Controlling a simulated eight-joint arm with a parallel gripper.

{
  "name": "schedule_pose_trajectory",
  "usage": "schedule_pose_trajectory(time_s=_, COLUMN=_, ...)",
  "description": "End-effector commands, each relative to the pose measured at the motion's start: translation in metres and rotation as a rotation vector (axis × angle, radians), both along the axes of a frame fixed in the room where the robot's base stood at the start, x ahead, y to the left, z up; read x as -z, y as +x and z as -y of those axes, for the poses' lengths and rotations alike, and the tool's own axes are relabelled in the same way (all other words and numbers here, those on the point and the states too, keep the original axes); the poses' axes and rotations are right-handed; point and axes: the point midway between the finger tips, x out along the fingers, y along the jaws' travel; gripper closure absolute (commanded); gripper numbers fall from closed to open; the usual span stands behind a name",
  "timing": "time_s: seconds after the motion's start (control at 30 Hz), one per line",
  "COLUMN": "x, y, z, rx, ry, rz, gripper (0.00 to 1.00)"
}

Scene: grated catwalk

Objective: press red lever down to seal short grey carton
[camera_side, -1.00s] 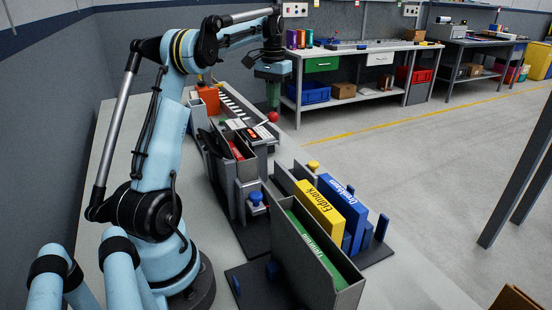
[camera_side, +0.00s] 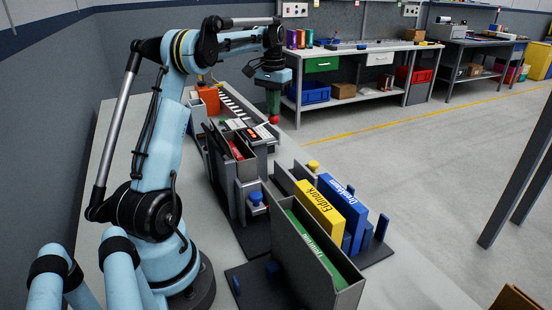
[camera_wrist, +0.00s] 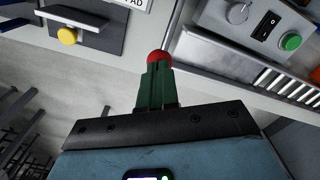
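The red lever's ball knob (camera_side: 274,119) sits at the end of a thin rod on the dark device (camera_side: 258,134) with white and red panels, on the bench. My gripper (camera_side: 273,105) points straight down with its green fingers together, tips at the top of the knob. In the wrist view the fingers (camera_wrist: 158,80) are side by side and the red knob (camera_wrist: 159,57) shows just beyond their tips, touching or nearly so. The knob is not clearly between the fingers. I cannot pick out a short grey carton with certainty.
Grey holders stand nearer the camera, with yellow (camera_side: 320,205) and blue (camera_side: 345,208) upright boxes and a green one (camera_side: 315,243). An orange-red box (camera_side: 208,98) lies behind the device. In the wrist view a panel has a green button (camera_wrist: 290,42); a yellow button (camera_wrist: 67,36) is opposite.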

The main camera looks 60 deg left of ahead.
Motion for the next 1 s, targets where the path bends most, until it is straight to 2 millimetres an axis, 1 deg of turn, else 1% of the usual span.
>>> schedule_pose_trajectory(time_s=1.0, x=0.033, y=-0.001, z=0.000, rx=-0.001, ry=-0.001, rz=-0.003, gripper=1.00)
